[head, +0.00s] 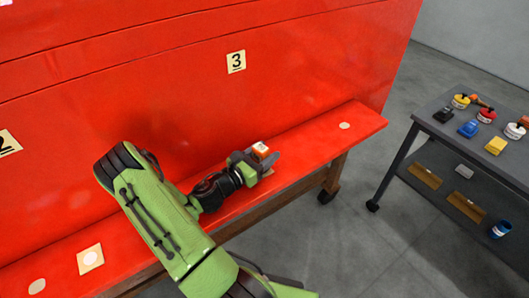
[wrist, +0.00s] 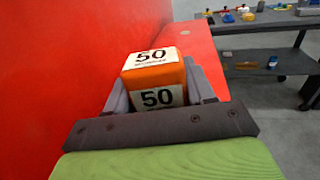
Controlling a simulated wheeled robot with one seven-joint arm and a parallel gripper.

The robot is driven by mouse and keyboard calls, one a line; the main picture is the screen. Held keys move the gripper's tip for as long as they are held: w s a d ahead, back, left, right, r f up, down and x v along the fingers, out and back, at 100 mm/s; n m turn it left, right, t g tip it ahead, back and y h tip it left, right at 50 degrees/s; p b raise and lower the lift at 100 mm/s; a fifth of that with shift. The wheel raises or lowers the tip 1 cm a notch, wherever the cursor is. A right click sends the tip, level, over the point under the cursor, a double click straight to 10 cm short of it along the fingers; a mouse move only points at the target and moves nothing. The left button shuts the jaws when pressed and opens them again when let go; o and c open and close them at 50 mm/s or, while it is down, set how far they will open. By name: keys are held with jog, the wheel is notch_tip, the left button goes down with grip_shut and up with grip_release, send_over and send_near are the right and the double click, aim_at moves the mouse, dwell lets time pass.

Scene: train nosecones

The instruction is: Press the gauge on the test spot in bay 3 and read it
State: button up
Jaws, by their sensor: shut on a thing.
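The gauge is an orange block with white labels, and my gripper (head: 264,162) is shut on it over the red ledge (head: 310,143). In the wrist view the gauge (wrist: 155,75) sits between the grey fingers, with "50" on its top and near faces; smaller print is unreadable. In the head view the gauge (head: 261,150) is small. The bay 3 label (head: 236,62) is on the red panel behind, up and left of the gripper. The bay 3 test spot is mostly or wholly hidden under my gripper; I cannot tell whether the gauge touches it.
A pale square with a round spot (head: 90,259) lies on the ledge at lower left, below the bay 2 label (head: 6,143). A bare round spot (head: 345,125) is near the ledge's right end. A dark cart (head: 446,131) with several small items stands right, across clear floor.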

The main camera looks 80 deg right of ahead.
notch_tip(320, 180, up, 7)
jog(key=p, duration=0.5)
jog(key=shift+f, duration=0.2)
jog(key=shift+f, duration=0.1)
